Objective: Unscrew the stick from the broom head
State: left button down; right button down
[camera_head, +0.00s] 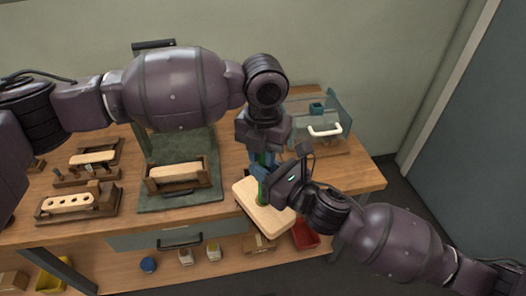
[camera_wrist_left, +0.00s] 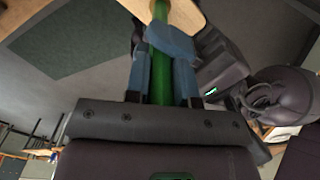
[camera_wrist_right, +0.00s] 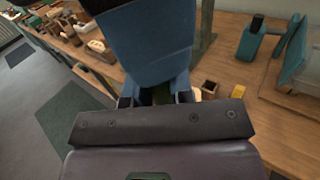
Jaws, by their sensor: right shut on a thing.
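The broom head (camera_head: 276,221), a pale wooden block, is at the table's front edge in the head view. The green stick (camera_head: 262,158) stands up from it, partly hidden by my grippers. My right gripper (camera_head: 264,171) comes in from the right and is shut on the stick, low down just above the head. My left gripper (camera_head: 262,146) reaches down from above, its blue fingers on both sides of the stick; in the left wrist view (camera_wrist_left: 162,70) the stick passes between them, and whether they press on it is unclear. The head's end (camera_wrist_left: 187,14) shows there at the top.
A wooden holder with a pale block (camera_head: 175,173) sits on a green mat (camera_head: 200,140). Wooden trays with blocks (camera_head: 68,202) stand at the left. A clear-sided box with a white handle (camera_head: 325,130) is at the back right. A red bin (camera_head: 305,236) is below the table.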

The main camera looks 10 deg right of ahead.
pick_arm(q)
jog(key=c, duration=1)
grip_release()
jog(key=shift+o, duration=0.2)
jog(key=shift+r, duration=0.15)
